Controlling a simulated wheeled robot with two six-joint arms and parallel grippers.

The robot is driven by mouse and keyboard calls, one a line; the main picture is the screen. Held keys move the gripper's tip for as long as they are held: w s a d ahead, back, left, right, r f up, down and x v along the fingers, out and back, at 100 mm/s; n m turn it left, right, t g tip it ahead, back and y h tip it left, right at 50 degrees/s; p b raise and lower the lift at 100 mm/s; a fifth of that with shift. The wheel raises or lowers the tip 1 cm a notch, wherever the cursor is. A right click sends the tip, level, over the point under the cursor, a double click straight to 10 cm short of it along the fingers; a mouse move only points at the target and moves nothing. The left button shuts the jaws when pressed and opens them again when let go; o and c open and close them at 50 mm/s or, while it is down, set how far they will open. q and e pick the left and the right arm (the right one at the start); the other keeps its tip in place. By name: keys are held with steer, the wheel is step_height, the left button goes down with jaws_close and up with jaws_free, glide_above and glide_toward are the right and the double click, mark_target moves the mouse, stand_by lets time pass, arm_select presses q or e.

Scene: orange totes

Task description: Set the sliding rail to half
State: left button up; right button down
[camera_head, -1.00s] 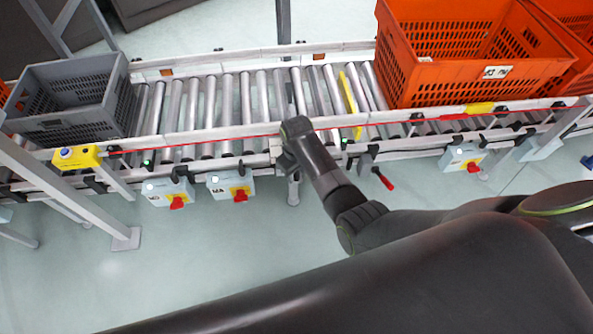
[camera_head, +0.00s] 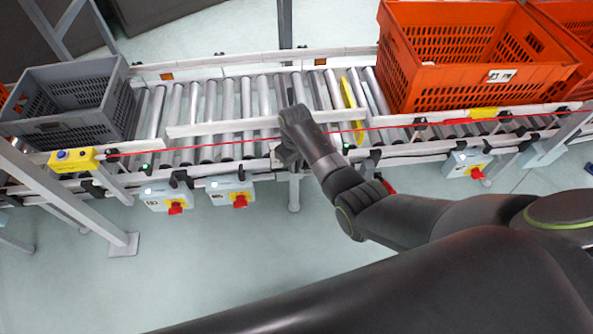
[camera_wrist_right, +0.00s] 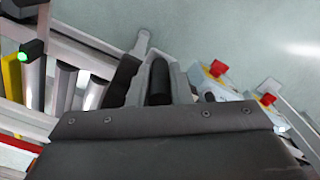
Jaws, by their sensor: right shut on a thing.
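The sliding rail (camera_head: 222,127) is a pale metal bar lying lengthwise over the rollers in the head view. It stands in from the conveyor's front edge, with several rollers showing in front of and behind it. My right gripper (camera_head: 288,148) is at the rail's middle and hides part of it. It is shut on the rail's black handle (camera_wrist_right: 160,82), which shows in the right wrist view; the finger contact is partly hidden. My left gripper is not in view.
A grey crate (camera_head: 112,98) stands on the left of the conveyor and an orange tote (camera_head: 455,80) on the right. A yellow strip (camera_head: 350,98) crosses the rollers. Control boxes with red knobs (camera_head: 240,201) hang along the front. The floor in front is clear.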

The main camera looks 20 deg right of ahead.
steer(key=c, duration=1.3)
jaws_free()
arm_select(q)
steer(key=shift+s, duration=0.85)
arm_select(e)
steer(key=shift+r, duration=0.25)
arm_select(q)
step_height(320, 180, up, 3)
steer(key=p, duration=0.3)
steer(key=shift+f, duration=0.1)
arm_select(e)
step_height(320, 180, up, 17)
